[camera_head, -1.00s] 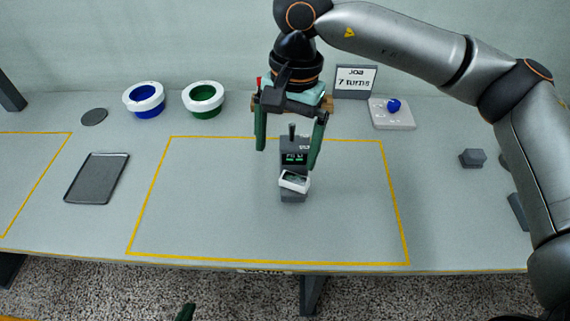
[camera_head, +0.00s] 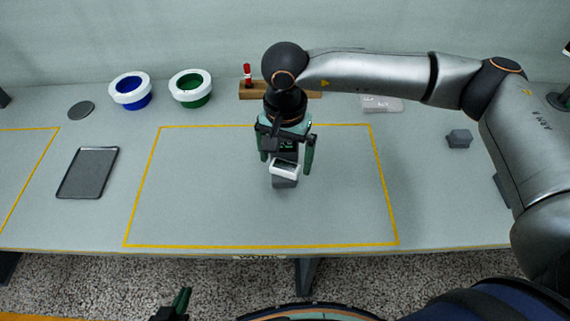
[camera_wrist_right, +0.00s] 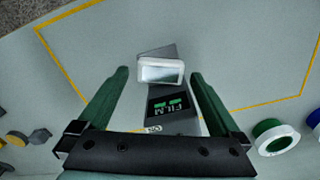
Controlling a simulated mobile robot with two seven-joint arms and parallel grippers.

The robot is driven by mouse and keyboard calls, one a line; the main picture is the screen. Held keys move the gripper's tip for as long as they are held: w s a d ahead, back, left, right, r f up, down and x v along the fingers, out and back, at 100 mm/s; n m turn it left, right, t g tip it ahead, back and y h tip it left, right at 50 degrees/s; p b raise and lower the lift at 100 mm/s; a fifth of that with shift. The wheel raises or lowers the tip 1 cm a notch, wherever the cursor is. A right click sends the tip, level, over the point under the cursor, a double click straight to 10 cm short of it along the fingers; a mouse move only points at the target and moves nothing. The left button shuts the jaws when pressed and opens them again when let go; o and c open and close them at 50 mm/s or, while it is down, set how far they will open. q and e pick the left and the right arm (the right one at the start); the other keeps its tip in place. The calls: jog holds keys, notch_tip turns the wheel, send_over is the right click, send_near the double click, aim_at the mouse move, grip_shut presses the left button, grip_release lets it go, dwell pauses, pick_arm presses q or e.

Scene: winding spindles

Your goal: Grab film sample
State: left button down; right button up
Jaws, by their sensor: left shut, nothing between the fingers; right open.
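The film sample looks like a white-framed piece with a pale centre (camera_head: 285,169). It sits on the front of a small dark device with a green "FILM" display (camera_wrist_right: 168,103). The white frame also shows in the right wrist view (camera_wrist_right: 160,71). My right gripper (camera_head: 286,163) is open, pointing down over the device. In the right wrist view its green fingers (camera_wrist_right: 160,76) stand on either side of the device and the white frame, apart from the frame. My left gripper (camera_head: 181,303) shows only partly at the bottom edge, shut and empty, away from the table's objects.
A dark tray (camera_head: 88,173) lies left of the yellow-outlined area. A wooden rack (camera_head: 252,91) with a red-topped item is behind my right arm. A grey block (camera_head: 459,138) stands right.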

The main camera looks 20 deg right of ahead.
jog(key=shift+f, duration=0.7)
jog(key=shift+c, duration=0.4)
jog(key=c, duration=1.2)
jog(key=shift+o, duration=0.2)
jog(key=shift+r, duration=0.1)
